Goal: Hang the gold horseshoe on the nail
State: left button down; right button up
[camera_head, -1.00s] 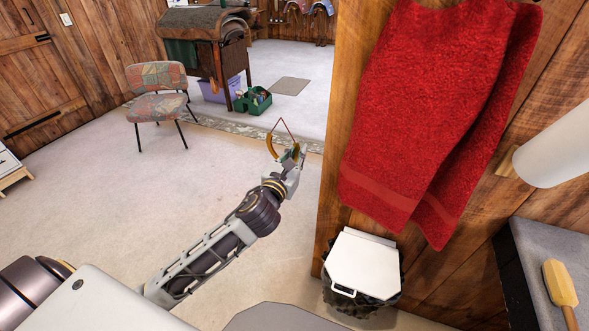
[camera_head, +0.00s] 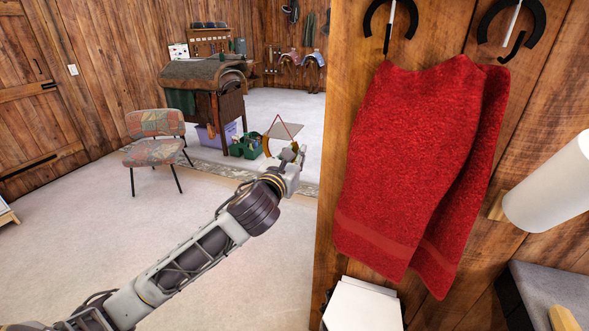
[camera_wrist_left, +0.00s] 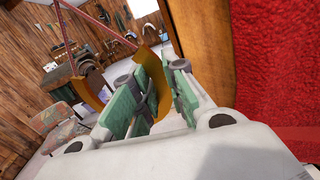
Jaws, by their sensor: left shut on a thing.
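The gold horseshoe (camera_head: 266,146) hangs with a thin reddish cord loop above it, at the tip of my left gripper (camera_head: 291,156) in the head view. In the left wrist view the gold horseshoe (camera_wrist_left: 153,76) has one curved arm between the green finger pads of my left gripper (camera_wrist_left: 157,100), which is shut on it. The cord rises in a peak above the horseshoe, touching nothing that I can see. I cannot make out the nail in either view. My right gripper is not in view.
A wooden wall at right carries a red towel (camera_head: 420,170) and dark horseshoe-shaped hooks (camera_head: 371,18). A white roll (camera_head: 550,185) juts out, and a white-lidded bin (camera_head: 363,305) stands below. A chair (camera_head: 155,145) and workbench (camera_head: 205,76) stand beyond the open floor.

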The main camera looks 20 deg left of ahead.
pick_arm(q)
jog(key=s+d+r+p, duration=0.1)
jog(key=s+r, duration=0.1)
jog(key=r, duration=1.1)
jog(key=s+d+r+h+p, duration=0.1)
jog(key=s+d+r, duration=0.15)
jog(key=r, duration=1.05)
jog(key=s+d+r+p, duration=0.1)
jog(key=s+r, duration=0.2)
jog(key=r, duration=1)
jog(key=s+d+r+m+g+h+p, duration=0.1)
jog(key=s+d+r+m+h+p, duration=0.3)
jog(key=s+r, duration=0.75)
jog(key=s+d+r+g+h, duration=0.1)
jog(key=s+d+r, duration=0.55)
jog(key=r, duration=1.05)
jog(key=s+d+r+m+g+h+p, duration=0.1)
jog(key=s+d+r+h+p, duration=0.3)
jog(key=s+r, duration=0.8)
jog(key=w+d+n+t+y+b, duration=0.1)
jog(key=w+d, duration=0.1)
jog(key=w, duration=0.9)
jog(key=w+d+y+b, duration=0.1)
jog(key=w+d, duration=0.2)
jog(key=w, duration=0.7)
jog(key=w+a+f+n+y, duration=0.1)
jog(key=w+f+n+y, duration=0.1)
jog(key=w+f, duration=1)
notch_tip(320, 180, down, 3)
jog(key=shift+t, duration=0.3)
